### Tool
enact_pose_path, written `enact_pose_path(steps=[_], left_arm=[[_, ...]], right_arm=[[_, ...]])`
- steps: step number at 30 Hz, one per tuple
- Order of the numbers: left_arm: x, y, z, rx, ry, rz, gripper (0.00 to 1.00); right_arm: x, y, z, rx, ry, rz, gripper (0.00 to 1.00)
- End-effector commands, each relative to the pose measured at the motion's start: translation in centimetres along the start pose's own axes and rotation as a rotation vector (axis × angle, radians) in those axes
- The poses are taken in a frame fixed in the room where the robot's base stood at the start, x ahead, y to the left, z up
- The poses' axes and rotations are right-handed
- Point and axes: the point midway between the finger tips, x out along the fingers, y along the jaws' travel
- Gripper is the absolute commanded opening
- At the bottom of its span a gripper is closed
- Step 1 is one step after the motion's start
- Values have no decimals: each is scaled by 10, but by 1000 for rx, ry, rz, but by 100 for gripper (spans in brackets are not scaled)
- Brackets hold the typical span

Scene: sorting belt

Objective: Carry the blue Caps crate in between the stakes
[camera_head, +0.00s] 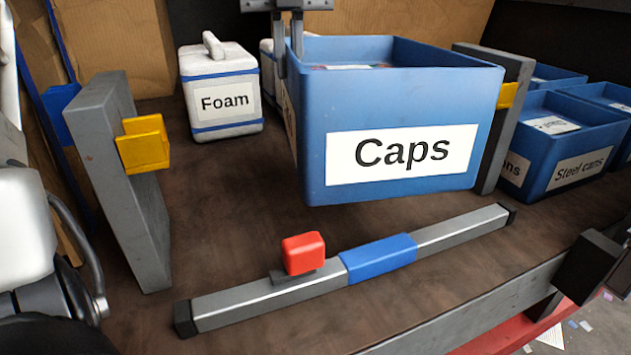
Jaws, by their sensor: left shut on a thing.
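The blue Caps crate (315,110) is in the upper middle of the head view, its labelled face toward me. It seems to hang above the brown table. My left gripper (288,62) is shut on the rim of the crate's left wall. The left stake (112,170), a grey upright with a yellow bracket, stands well left of the crate. The right stake (521,75), also with a yellow bracket, is partly hidden behind the crate's right side. I cannot tell whether they touch. My right gripper is not in view.
A grey bar (460,232) with a blue sleeve and red knob (303,252) crosses in front of the crate. A white Foam box (222,72) stands behind, between left stake and crate. Blue bins, one marked Steel cans (543,183), stand right. Table (230,190) beside the left stake is clear.

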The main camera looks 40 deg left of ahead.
Motion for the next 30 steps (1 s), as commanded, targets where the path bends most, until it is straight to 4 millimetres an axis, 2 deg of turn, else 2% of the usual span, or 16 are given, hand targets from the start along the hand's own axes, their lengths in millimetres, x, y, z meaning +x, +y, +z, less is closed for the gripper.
enact_pose_path(steps=[3,6,9,17,20,30], left_arm=[[0,8,26,-98,-15,-13,0],[2,15,41,-157,-24,-15,0],[2,20,51,-195,-32,-16,0],[4,25,62,-218,-35,-17,0],[8,29,74,-218,-34,-16,0],[34,50,136,-220,-34,-16,0]], right_arm=[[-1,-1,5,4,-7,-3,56],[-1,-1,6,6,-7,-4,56],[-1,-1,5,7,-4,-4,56],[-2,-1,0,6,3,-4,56],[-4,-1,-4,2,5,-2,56],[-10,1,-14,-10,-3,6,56]])
